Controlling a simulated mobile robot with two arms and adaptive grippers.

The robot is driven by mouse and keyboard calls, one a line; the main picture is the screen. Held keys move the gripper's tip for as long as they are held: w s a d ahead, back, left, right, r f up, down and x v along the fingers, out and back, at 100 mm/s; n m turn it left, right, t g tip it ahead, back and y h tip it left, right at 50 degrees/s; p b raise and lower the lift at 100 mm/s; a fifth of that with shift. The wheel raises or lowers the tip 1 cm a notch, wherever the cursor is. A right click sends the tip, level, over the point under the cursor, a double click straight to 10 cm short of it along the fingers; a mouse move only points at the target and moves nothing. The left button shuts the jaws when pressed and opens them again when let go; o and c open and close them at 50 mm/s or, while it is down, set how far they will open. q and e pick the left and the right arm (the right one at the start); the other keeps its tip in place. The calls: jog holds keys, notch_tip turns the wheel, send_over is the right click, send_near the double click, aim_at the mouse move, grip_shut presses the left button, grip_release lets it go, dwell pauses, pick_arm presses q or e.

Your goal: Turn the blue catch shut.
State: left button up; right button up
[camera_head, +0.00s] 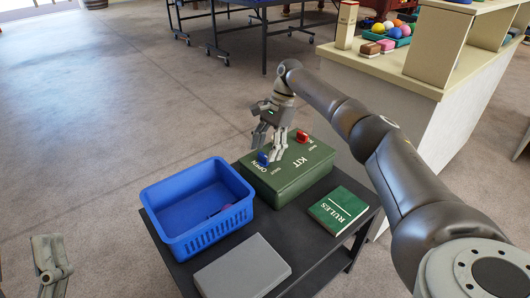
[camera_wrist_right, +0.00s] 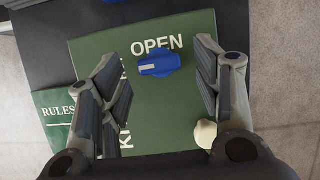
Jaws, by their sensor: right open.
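The green kit box (camera_head: 290,178) lies on the dark table, its lid lettered KIT and OPEN. The blue catch (camera_head: 263,158) is on the lid near the box's left end; a red catch (camera_head: 302,136) is farther right. In the right wrist view, the blue catch (camera_wrist_right: 160,64) lies sideways just below the word OPEN, with a pale mark on its left part. My right gripper (camera_head: 264,143) is open above the box; its fingers stand either side of the blue catch, apart from it in the picture. My left gripper (camera_head: 50,268) is at the lower left, away from the box.
A blue basket (camera_head: 198,232) stands left of the box with a small item inside. A grey flat case (camera_head: 242,268) and a green RULES book (camera_head: 340,210) lie on the black table (camera_head: 305,238). A pale counter (camera_head: 420,140) stands behind at right. Open floor lies to the left.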

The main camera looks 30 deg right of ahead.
jog(key=v, duration=1)
jog(key=shift+d+r, duration=0.1)
